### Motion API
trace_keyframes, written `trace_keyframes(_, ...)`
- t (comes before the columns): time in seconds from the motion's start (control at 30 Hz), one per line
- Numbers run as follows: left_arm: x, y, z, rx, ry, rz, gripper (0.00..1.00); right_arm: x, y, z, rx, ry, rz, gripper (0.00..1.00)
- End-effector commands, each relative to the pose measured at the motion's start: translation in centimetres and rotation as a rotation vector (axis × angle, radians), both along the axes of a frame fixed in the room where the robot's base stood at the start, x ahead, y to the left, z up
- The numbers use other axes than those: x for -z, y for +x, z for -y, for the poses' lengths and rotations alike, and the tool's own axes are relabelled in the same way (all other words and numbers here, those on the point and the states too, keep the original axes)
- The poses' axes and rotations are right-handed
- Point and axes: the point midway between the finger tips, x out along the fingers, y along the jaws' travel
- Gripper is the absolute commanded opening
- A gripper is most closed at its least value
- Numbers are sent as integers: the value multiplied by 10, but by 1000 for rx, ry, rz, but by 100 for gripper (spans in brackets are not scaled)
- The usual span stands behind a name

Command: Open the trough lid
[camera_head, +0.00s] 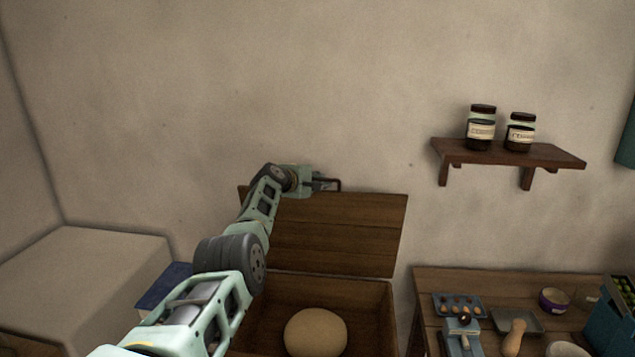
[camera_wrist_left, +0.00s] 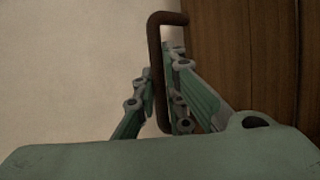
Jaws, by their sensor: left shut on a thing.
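The wooden trough (camera_head: 268,276) stands against the wall, and a round pale dough ball (camera_head: 316,332) lies inside it. Its plank lid (camera_head: 350,232) stands raised at the back, near upright, so the trough is open. My left gripper (camera_head: 328,184) is at the lid's top edge, shut on the dark lid handle. In the left wrist view the handle (camera_wrist_left: 154,40) is a dark bent bar between the fingers of my gripper (camera_wrist_left: 160,100), with the lid planks (camera_wrist_left: 240,60) at the right. My right gripper is not in view.
A wooden table (camera_head: 450,280) at the right holds an egg tray (camera_head: 458,304), a small pan (camera_head: 545,321), bowls and a crate (camera_head: 610,318). A wall shelf (camera_head: 500,151) above carries two jars (camera_head: 481,128). A pale block (camera_head: 85,275) stands at the left.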

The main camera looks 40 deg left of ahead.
Motion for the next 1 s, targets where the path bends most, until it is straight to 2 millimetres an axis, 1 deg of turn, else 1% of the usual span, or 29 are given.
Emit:
trace_keyframes(0.03, -1, 0, -1, -3, -1, 3, 0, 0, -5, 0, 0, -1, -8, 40)
trace_keyframes(0.13, -2, 0, -1, -3, 0, 4, 0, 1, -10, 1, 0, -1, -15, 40)
trace_keyframes(0.4, -2, 0, -1, -4, 1, 5, 0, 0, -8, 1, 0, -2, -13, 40)
trace_keyframes(0.43, -2, 0, -1, -4, 1, 5, 12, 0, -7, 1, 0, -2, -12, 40)
trace_keyframes(0.63, -2, 0, -1, -2, 1, 4, 29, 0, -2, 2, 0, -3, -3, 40)
trace_keyframes(1.0, -1, -1, -1, -2, 3, 1, 29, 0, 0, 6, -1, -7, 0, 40)
